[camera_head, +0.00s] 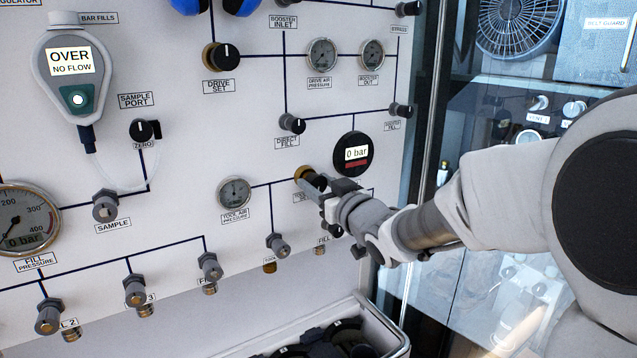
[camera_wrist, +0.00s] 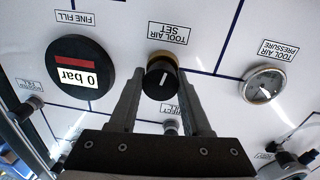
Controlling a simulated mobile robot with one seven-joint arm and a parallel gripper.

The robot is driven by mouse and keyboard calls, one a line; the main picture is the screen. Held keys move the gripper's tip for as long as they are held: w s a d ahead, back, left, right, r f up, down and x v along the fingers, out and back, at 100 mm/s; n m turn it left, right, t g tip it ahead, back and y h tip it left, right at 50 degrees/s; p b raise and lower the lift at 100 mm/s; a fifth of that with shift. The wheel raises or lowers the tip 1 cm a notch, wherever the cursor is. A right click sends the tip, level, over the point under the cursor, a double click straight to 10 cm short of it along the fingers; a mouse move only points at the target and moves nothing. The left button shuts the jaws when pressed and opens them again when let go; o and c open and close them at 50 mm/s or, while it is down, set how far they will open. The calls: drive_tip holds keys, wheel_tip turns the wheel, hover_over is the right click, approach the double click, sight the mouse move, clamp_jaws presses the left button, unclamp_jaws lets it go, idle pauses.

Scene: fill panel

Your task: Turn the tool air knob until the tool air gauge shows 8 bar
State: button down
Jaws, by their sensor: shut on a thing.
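The tool air set knob (camera_wrist: 160,80) is black with a white mark and a brass collar, and its label is upside down in the wrist view. My gripper (camera_wrist: 161,85) has one finger on each side of it and is shut on it. In the head view, my gripper (camera_head: 322,187) partly hides the knob (camera_head: 305,174) and its label. The tool air pressure gauge (camera_head: 234,191) is a small round dial left of the knob. It also shows in the wrist view (camera_wrist: 264,88); its needle is too small to read surely.
A round black display (camera_head: 352,154) reading 0 bar is just above my gripper. Small valve knobs (camera_head: 277,245) stick out below left. An open bin (camera_head: 392,338) stands below the panel. A glass door (camera_head: 430,150) is to the right, behind my arm.

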drive_tip(key=shift+m+p, duration=0.35)
drive_tip(key=shift+m, duration=0.45)
drive_tip(key=shift+c, duration=1.8)
unclamp_jaws()
drive_tip(key=v, duration=1.7)
drive_tip(key=shift+s+b, duration=0.2)
drive_tip(key=shift+b, duration=0.15)
drive_tip(key=shift+d+r, duration=0.1)
